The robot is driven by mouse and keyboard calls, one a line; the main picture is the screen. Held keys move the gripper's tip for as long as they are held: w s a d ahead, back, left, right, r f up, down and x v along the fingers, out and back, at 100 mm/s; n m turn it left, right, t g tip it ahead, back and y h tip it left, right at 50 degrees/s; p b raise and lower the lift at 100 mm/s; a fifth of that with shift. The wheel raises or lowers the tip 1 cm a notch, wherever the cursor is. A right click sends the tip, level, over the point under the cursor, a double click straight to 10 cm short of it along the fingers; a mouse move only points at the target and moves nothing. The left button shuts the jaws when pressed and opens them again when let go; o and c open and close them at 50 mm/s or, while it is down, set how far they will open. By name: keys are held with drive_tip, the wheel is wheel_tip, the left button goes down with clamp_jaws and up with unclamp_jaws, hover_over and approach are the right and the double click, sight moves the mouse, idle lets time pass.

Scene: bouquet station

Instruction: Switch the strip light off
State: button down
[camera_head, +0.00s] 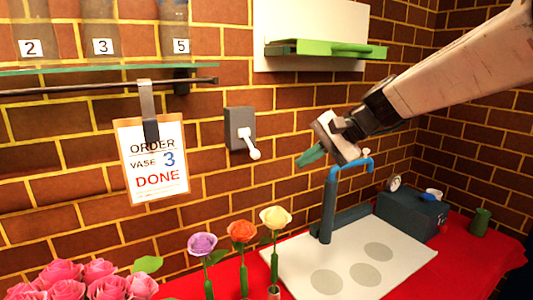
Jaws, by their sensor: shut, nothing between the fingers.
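A dark grey switch box (240,115) is fixed to the brick wall, with a white lever (249,143) that points down and to the right and ends in a round knob. My gripper (311,155) is to the right of the lever, at about its height, with its green fingers shut and empty. A gap shows between the fingertips and the knob in the picture. The strip light itself cannot be made out for certain.
A blue hook-topped post (330,205) rises from a white board (290,265) below my gripper. Flowers (241,240) stand at the front. An order card (153,165) hangs left of the switch. A green shelf (325,48) is above. A dark box (411,215) sits right.

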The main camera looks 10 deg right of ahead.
sight(250, 144)
drive_tip(key=w+m+t+y, duration=0.1)
drive_tip(key=w+m+t, duration=0.1)
drive_tip(key=w, duration=0.8)
drive_tip(key=shift+w+d+r+m+y, duration=0.3)
drive_tip(key=shift+d+r+m, duration=0.1)
drive_tip(key=shift+m, duration=0.2)
drive_tip(key=shift+a, duration=0.1)
drive_tip(key=x, duration=1)
drive_tip(key=s, duration=0.1)
drive_tip(key=s+a+r, duration=0.1)
drive_tip(key=s, duration=0.1)
drive_tip(key=shift+s+a+r, duration=0.2)
drive_tip(key=shift+r, duration=0.15)
drive_tip(key=shift+d, duration=0.1)
